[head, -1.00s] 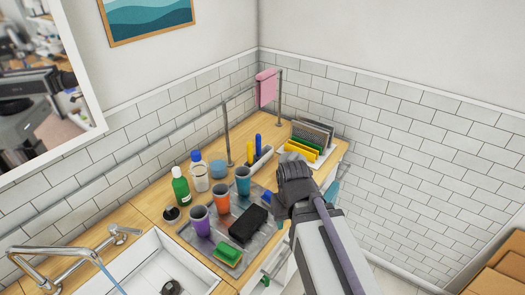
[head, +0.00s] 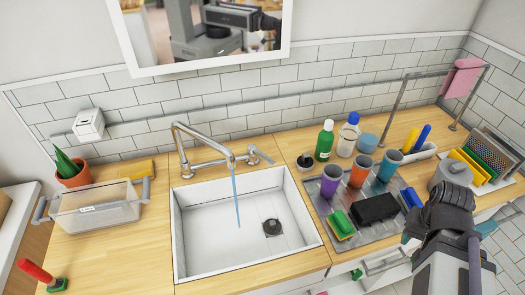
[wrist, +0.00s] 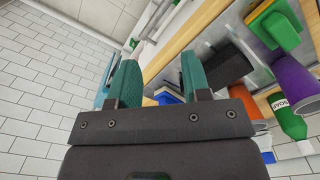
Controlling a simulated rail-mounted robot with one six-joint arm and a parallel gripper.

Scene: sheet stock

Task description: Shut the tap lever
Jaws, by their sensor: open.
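The chrome tap (head: 205,140) arches over the white sink, and a stream of water (head: 236,200) runs from its spout into the basin. The tap lever (head: 260,154) sticks out on the right side of the tap's base. My gripper (wrist: 157,75) is open and empty, its two teal fingers apart in the wrist view. In the head view my gripper (head: 412,243) is at the right, by the front edge of the counter, well away from the lever. The lever does not show clearly in the wrist view.
A metal tray (head: 375,233) with cups, a black block and a sponge lies between sink and gripper. A green soap bottle (head: 324,141) and a white bottle (head: 348,135) stand behind it. A clear bin (head: 97,208) sits left of the sink (head: 178,240).

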